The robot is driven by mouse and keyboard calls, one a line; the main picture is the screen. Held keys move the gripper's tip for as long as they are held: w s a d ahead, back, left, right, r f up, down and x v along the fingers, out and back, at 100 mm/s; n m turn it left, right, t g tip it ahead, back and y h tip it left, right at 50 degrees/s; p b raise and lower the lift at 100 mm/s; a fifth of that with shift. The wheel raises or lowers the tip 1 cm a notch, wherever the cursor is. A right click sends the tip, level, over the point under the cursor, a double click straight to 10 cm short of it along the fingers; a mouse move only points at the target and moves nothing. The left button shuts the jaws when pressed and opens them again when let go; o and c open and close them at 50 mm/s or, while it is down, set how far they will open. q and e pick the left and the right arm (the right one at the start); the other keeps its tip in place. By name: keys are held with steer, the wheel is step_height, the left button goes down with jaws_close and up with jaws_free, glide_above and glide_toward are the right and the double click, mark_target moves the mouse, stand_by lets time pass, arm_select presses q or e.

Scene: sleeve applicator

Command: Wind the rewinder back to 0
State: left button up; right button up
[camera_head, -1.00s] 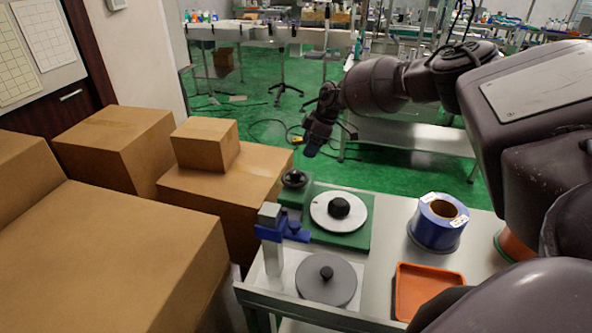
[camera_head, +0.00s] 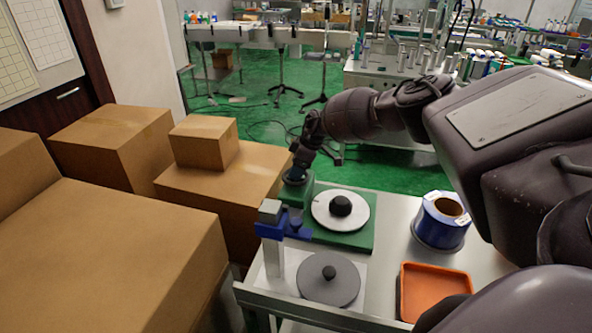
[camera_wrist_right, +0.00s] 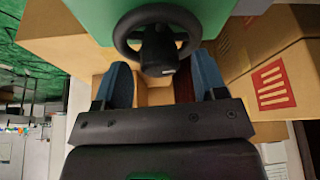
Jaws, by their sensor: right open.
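The rewinder is a green unit with a green base (camera_head: 356,236), a pale round disc (camera_head: 323,210) with a black knob, and a green housing at its left. A black handwheel (camera_wrist_right: 127,27) on the green housing shows in the right wrist view, with a black hub or handle (camera_wrist_right: 158,48) facing the camera. My right gripper (camera_head: 299,164) is at the handwheel, which it mostly hides in the head view. Its blue fingers (camera_wrist_right: 161,68) are open, one on each side of the black hub; I cannot tell whether they touch it. My left gripper is not in view.
On the table (camera_head: 387,232) stand a blue-grey post (camera_head: 272,235), a grey disc (camera_head: 312,291) with a black knob, a blue roll (camera_head: 428,228) and an orange tray (camera_head: 405,290). Cardboard boxes (camera_head: 245,180) crowd the left side, close to the gripper.

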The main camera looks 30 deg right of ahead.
steer(key=shift+w+f, duration=0.1)
steer(key=shift+f, duration=0.15)
steer(key=shift+c, duration=0.3)
steer(key=c, duration=0.9)
steer(key=shift+o, duration=0.2)
steer(key=shift+n, duration=0.3)
